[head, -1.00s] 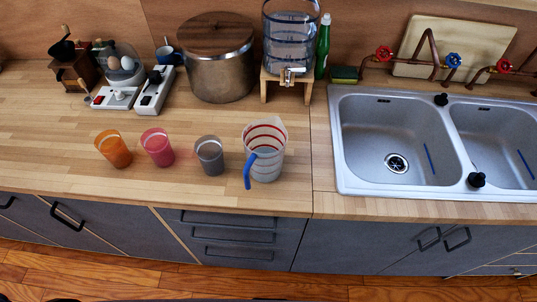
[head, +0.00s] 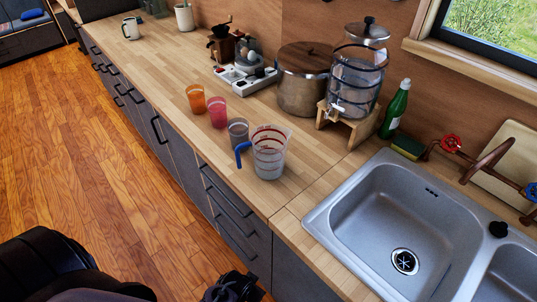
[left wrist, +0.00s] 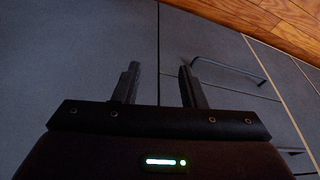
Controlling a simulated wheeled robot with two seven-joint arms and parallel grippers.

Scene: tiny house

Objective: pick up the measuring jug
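The measuring jug (head: 269,158) stands upright on the wooden counter in the head view. It is clear, with red bands inside and a blue handle on its left side. My left gripper (left wrist: 159,85) shows in the left wrist view with its two fingers apart and nothing between them. It faces the dark cabinet fronts. In the head view a dark part of my arm (head: 233,288) shows at the bottom edge, below the counter and well short of the jug. My right gripper is not in view.
A grey cup (head: 238,133) stands close beside the jug, with a pink cup (head: 217,112) and an orange cup (head: 196,99) farther left. Behind are a large pot (head: 302,85) and a glass dispenser (head: 352,88). The sink (head: 375,215) lies right. Counter in front of the jug is clear.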

